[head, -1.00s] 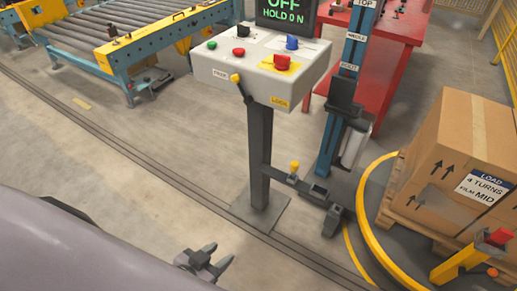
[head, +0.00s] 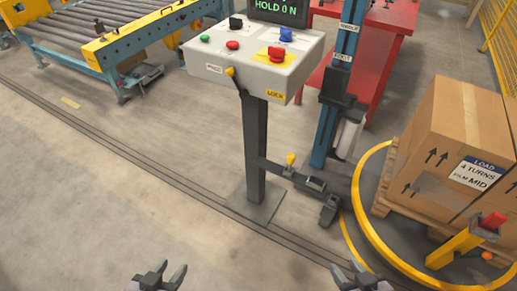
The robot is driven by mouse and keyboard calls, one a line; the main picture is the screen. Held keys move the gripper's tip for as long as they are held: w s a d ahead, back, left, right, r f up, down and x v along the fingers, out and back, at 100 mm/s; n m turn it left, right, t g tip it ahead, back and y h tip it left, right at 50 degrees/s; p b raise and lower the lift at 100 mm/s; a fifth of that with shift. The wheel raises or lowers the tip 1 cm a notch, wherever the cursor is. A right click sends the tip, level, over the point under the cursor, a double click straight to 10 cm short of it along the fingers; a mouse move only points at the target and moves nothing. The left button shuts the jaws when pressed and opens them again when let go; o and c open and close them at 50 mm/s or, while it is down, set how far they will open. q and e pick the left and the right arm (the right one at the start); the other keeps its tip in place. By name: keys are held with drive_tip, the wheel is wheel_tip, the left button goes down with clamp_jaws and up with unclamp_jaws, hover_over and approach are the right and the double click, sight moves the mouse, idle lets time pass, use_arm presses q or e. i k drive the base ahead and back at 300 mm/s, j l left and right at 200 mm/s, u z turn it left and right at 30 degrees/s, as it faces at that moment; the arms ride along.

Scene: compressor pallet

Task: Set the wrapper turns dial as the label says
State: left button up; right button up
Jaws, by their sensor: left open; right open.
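The load label (head: 475,172) on the cardboard box reads "LOAD", "4 TURNS", "FILM MID". The control panel (head: 210,68) stands on a post and carries a black knob (head: 236,22), a blue knob (head: 286,33) and a red knob (head: 276,53) on a yellow plate. Their scale markings are too small to read, so I cannot tell which is the turns dial or its setting. My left gripper (head: 171,270) is open and empty at the bottom edge, well below the panel. My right gripper (head: 347,271) is open and empty, further right at the bottom edge.
A green button (head: 204,38) and a red button (head: 232,45) share the panel. A yellow-tipped lever (head: 230,72) sits on its front. The display (head: 279,8) shows "HOLD 0 N". The yellow ring (head: 372,239) surrounds the pallet. Floor before the post is clear.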

sight(235, 24)
drive_tip(key=i+j+z, duration=0.4)
drive_tip(key=j, duration=0.2)
drive_tip(key=i+j+z, duration=0.15)
drive_tip(key=j, duration=0.2)
